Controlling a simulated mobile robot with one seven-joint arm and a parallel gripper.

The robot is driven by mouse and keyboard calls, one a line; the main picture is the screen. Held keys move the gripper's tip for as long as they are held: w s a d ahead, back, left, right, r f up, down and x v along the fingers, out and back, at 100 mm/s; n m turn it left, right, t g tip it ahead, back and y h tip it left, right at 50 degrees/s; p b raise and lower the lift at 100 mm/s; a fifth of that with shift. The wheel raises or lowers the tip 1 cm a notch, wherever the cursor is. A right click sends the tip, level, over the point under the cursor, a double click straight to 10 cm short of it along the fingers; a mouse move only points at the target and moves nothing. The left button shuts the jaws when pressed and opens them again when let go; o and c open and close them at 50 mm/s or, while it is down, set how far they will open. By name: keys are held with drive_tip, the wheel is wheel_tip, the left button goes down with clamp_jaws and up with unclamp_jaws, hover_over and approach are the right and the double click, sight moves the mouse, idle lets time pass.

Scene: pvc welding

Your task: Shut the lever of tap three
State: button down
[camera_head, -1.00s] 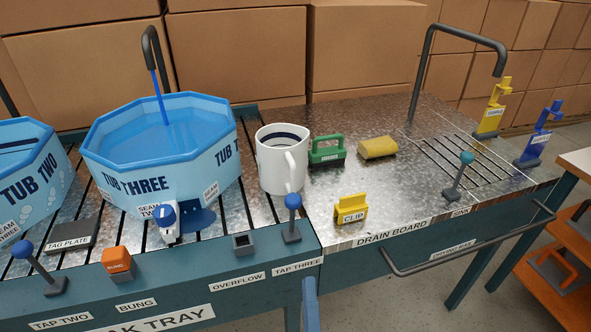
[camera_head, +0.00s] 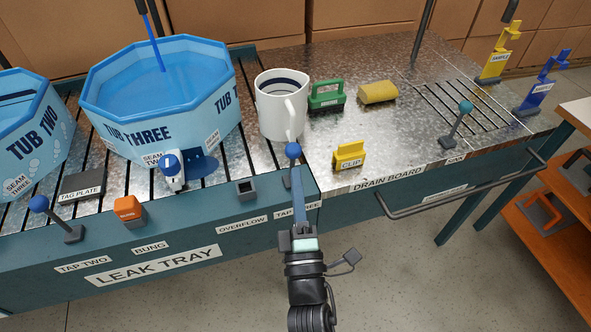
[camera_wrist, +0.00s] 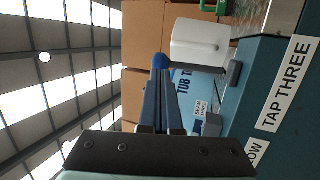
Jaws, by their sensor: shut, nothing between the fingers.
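The tap three lever, a blue ball knob (camera_head: 292,150) on a dark post, stands at the front edge of the bench behind the "TAP THREE" label. Its knob also shows in the wrist view (camera_wrist: 161,61), just past my fingertips. My gripper (camera_head: 295,172) is shut and empty, reaching up from the front with its tips at or just below the knob. The fingers hide most of the post. I cannot tell whether they touch it. A blue stream (camera_head: 153,35) falls into tub three (camera_head: 150,110).
A white mug (camera_head: 275,108) stands close behind the lever. The overflow socket (camera_head: 246,190) is to its left. A yellow clip (camera_head: 348,156) and a towel rail (camera_head: 470,190) are to the right.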

sight(292, 158)
drive_tip(key=shift+x, duration=0.95)
drive_tip(key=shift+w+a+r+b, duration=0.2)
drive_tip(key=shift+w+b, duration=0.2)
drive_tip(key=shift+b, duration=0.15)
drive_tip(key=shift+w+r, duration=0.2)
drive_tip(key=shift+w, duration=0.1)
drive_tip(key=shift+r, duration=0.2)
drive_tip(key=shift+f, duration=0.1)
